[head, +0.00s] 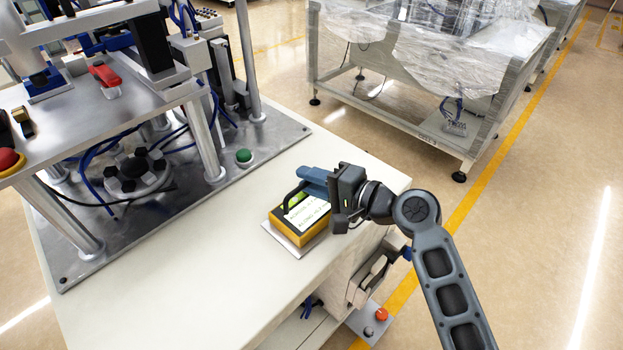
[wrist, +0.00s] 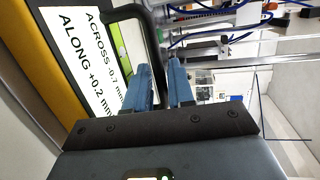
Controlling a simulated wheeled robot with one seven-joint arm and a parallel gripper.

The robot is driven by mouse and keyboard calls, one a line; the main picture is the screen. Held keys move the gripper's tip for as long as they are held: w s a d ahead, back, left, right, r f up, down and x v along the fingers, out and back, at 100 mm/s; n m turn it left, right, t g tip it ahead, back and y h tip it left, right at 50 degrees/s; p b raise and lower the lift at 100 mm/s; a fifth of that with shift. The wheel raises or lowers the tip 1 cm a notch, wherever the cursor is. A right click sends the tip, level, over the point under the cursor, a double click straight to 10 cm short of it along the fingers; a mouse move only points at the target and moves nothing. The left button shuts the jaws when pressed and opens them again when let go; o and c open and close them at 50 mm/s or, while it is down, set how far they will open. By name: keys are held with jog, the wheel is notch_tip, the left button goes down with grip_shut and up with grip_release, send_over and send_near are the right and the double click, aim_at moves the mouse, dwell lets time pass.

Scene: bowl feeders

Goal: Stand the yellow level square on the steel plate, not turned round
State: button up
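The yellow level (head: 284,226) has a black carrying handle, a lit white screen (head: 307,214) and a green vial (head: 296,200). It sits upright on or just over the thin steel plate (head: 292,247) on the bench; a strip of plate shows at its front and left edges. In the wrist view the screen (wrist: 82,60) reads "ACROSS -0.7 mm" and "ALONG +0.2 mm". My gripper (head: 312,182) is at the handle from the right. Its blue fingers (wrist: 162,75) stand on both sides of the handle (wrist: 158,42); whether they press on it is unclear.
The cream bench top (head: 190,285) is clear in front of the level. To the left stands a machine on a metal base plate (head: 130,235) with a green button (head: 244,156). The bench's right edge is close, with a red button (head: 381,314) below it.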

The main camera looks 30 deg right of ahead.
jog(key=o, duration=0.3)
jog(key=shift+s+r, duration=0.1)
jog(key=shift+r, duration=0.05)
jog(key=v, duration=1.2)
jog(key=shift+b, duration=0.35)
jog(key=s+a+f+n+g+h, duration=0.1)
jog(key=s+f+h, duration=0.25)
jog(key=s, duration=0.35)
jog(key=s+a+f+n+h, duration=0.1)
jog(key=s+f+h, duration=0.2)
jog(key=s+f, duration=0.3)
jog(key=s+a+r+n+t, duration=0.1)
jog(key=s+r+n, duration=0.4)
jog(key=s, duration=0.3)
jog(key=s+a+r+n, duration=0.2)
jog(key=s+r+n, duration=0.4)
jog(key=s, duration=0.3)
jog(key=shift+a+r+t+h, duration=0.15)
jog(key=shift+a+t+h, duration=0.1)
jog(key=shift+t+h, duration=0.2)
